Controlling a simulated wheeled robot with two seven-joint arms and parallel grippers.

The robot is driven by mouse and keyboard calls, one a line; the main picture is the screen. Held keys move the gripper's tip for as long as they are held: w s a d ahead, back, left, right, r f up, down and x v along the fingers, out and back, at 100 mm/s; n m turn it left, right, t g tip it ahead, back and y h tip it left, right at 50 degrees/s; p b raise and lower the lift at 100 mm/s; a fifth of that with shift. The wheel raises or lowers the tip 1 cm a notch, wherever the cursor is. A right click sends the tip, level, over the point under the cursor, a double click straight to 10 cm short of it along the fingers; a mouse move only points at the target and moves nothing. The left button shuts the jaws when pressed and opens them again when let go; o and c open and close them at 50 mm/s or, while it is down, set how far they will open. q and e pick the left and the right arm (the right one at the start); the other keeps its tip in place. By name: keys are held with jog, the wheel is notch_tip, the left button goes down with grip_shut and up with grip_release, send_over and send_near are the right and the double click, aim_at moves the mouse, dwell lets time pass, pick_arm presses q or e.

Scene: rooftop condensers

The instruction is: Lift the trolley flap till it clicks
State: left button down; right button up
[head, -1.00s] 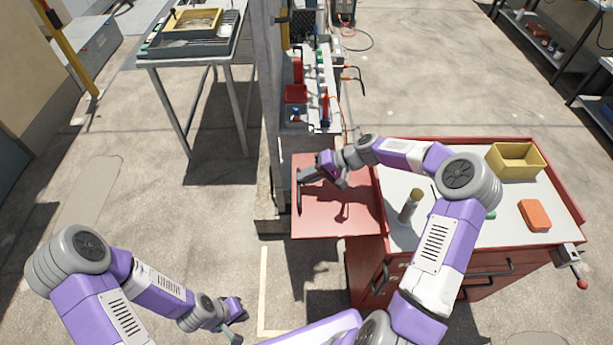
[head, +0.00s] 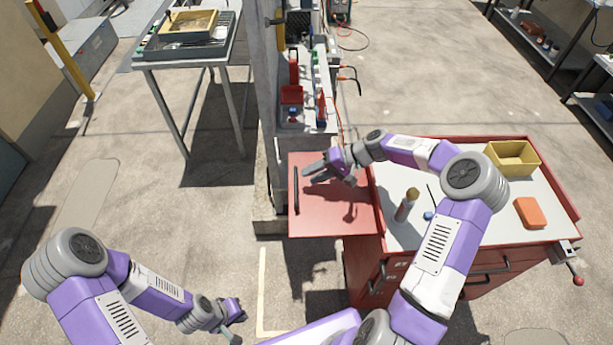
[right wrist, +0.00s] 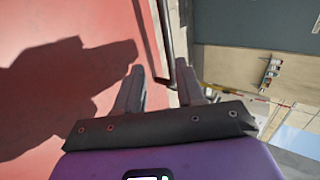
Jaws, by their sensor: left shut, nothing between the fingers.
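The red trolley flap (head: 330,215) sticks out from the left side of the red trolley (head: 468,268), looking about level with its top. A dark bar handle (head: 296,190) runs along the flap's outer edge. My right gripper (head: 308,173) is open just above the flap, inboard of the handle and apart from it. In the right wrist view, its fingers (right wrist: 160,85) are spread, with the handle (right wrist: 154,30) beyond them and red flap surface to the left. My left gripper (head: 238,318) is shut and empty, low over the floor. The flap's support is hidden.
The trolley top holds a yellow bin (head: 512,158), an orange block (head: 530,212) and a bottle (head: 405,205). A grey post (head: 268,100) and a tool-filled shelf (head: 310,115) stand close behind the flap. Floor left of the flap is clear.

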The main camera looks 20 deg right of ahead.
aim_at(326, 185)
jog(key=v, duration=0.4)
dwell(0.4)
